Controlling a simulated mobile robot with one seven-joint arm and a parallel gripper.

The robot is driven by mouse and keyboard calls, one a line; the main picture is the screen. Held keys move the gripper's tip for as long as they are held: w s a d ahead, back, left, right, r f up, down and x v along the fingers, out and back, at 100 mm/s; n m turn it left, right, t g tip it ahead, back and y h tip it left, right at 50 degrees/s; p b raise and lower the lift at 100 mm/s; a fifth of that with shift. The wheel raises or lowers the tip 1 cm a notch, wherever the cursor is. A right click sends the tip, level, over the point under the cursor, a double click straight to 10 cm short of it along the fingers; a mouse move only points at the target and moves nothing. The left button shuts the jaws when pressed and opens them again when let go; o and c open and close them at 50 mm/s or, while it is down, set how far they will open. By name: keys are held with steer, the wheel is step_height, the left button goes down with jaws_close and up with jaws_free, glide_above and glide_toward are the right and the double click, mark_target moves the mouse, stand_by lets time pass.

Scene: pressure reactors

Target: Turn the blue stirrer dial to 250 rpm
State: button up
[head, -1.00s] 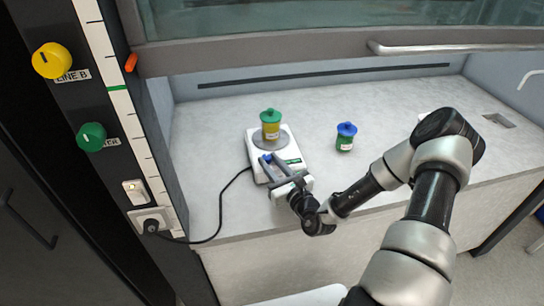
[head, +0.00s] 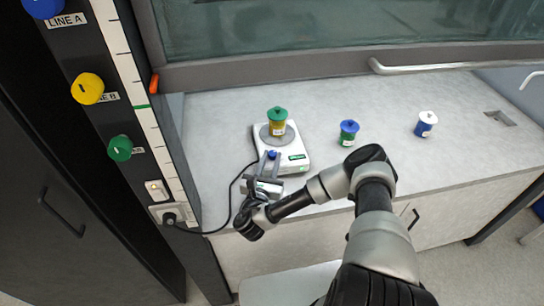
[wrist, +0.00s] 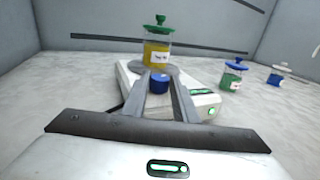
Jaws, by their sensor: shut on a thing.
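The white stirrer (head: 295,160) stands on the counter near its front edge, with a green-lit display on its front right; it also shows in the wrist view (wrist: 206,98). Its blue dial (head: 272,154) is at the front, and shows between my fingertips in the wrist view (wrist: 159,84). My gripper (head: 270,156) reaches from the front and is shut on the blue dial, one finger on each side. Any pointer mark on the dial and the display's figures are too small to read.
A yellow jar with a green lid (head: 277,124) stands on the stirrer's grey plate. A green jar with a blue lid (head: 348,133) and a blue jar with a white lid (head: 426,124) stand to the right. A black cable (head: 229,205) runs left to a wall socket (head: 172,214).

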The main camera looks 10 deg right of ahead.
stand_by(0.5)
steer(key=o, duration=1.1)
steer(key=shift+c, duration=0.2)
